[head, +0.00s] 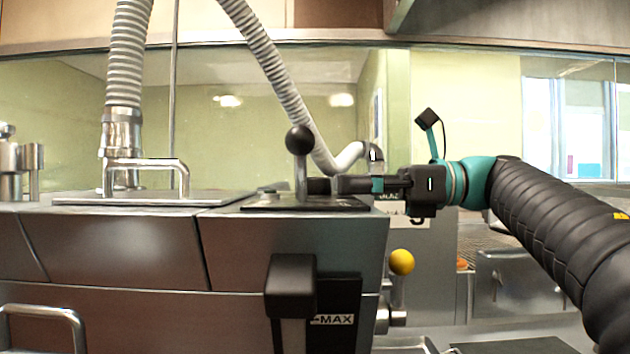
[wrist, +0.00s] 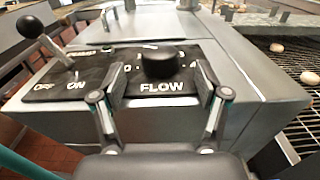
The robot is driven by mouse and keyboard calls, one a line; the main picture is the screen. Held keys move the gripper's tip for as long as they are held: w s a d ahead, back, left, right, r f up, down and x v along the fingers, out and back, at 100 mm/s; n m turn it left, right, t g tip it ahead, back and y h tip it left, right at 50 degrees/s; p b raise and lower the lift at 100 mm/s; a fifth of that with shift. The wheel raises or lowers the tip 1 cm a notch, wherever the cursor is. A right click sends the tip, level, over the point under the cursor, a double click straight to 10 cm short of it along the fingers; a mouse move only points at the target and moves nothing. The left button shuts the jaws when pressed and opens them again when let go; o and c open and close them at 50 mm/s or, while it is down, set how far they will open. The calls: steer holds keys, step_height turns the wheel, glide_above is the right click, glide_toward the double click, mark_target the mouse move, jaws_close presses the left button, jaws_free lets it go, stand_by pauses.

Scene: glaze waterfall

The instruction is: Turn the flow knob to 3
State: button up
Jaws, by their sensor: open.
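The flow knob (wrist: 160,62) is a round black knob on a black panel (wrist: 180,88) marked FLOW in the wrist view. Part of a number scale shows around it, with a 4 at its right. I cannot make out a pointer or the knob's setting. My gripper (wrist: 160,80) is open, with one finger on each side of the knob and gaps showing between fingers and knob. In the head view my gripper (head: 336,185) reaches in from the right, level and low over the panel (head: 290,203), behind the lever.
A lever with a black ball (head: 299,140) stands upright close to my gripper; it also shows in the wrist view (wrist: 30,27), by OFF and ON marks. A ribbed hose (head: 275,70) hangs above. A wire rack (wrist: 285,75) with round pieces lies at the right.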

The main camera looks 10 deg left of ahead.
mark_target(315, 184)
steer(key=shift+x, duration=2.55)
